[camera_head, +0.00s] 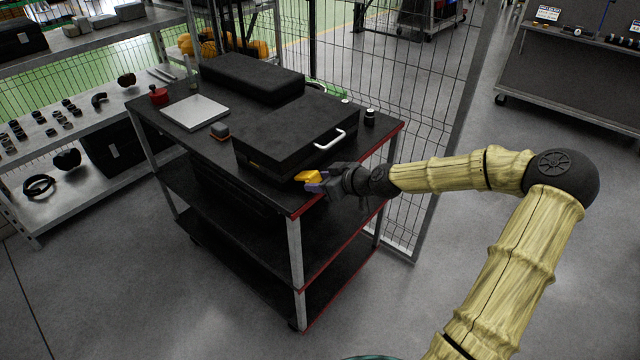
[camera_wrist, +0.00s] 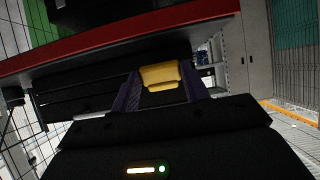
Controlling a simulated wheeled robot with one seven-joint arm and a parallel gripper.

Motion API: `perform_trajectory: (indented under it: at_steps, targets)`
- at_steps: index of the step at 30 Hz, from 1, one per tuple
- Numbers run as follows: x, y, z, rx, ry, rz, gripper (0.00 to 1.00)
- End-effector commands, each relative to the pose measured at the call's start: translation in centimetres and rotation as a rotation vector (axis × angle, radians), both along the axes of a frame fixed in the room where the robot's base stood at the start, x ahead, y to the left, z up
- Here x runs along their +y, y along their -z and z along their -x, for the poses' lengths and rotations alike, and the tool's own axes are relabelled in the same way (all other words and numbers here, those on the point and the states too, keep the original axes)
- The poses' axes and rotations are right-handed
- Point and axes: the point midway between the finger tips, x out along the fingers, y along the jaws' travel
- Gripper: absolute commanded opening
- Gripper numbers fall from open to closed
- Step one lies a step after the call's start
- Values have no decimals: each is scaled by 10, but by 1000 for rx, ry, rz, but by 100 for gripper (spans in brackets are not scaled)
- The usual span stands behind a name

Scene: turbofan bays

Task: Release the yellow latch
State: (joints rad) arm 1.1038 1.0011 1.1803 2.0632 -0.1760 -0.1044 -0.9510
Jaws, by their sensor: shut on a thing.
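The yellow latch (camera_head: 306,176) is at the front of a black case (camera_head: 290,130) that lies on the top shelf of a cart. My gripper (camera_head: 314,184) is at the latch, near the cart's front edge. In the wrist view the yellow latch (camera_wrist: 160,76) sits between the two purple fingers of my gripper (camera_wrist: 160,90), which are shut on it. The latch's exact join to the case is hidden.
The black cart (camera_head: 299,212) has red-edged shelves. On its top are a second black case (camera_head: 252,75), a silver plate (camera_head: 195,112) and a small dark cylinder (camera_head: 370,117). A wire fence (camera_head: 400,90) stands behind.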

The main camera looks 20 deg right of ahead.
Motion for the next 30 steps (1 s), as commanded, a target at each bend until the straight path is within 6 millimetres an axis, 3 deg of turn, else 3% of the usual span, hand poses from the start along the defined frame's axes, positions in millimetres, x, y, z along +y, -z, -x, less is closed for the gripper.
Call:
perform_trajectory:
  at_steps: [10,11,14,24,30]
  targets:
    - [-1,3,1,4,1,-1,22]
    - [-1,3,1,5,0,-1,49]
    - [-1,3,1,3,1,-1,67]
    - [-1,0,2,1,0,-1,67]
    - [-10,-8,13,2,1,-1,67]
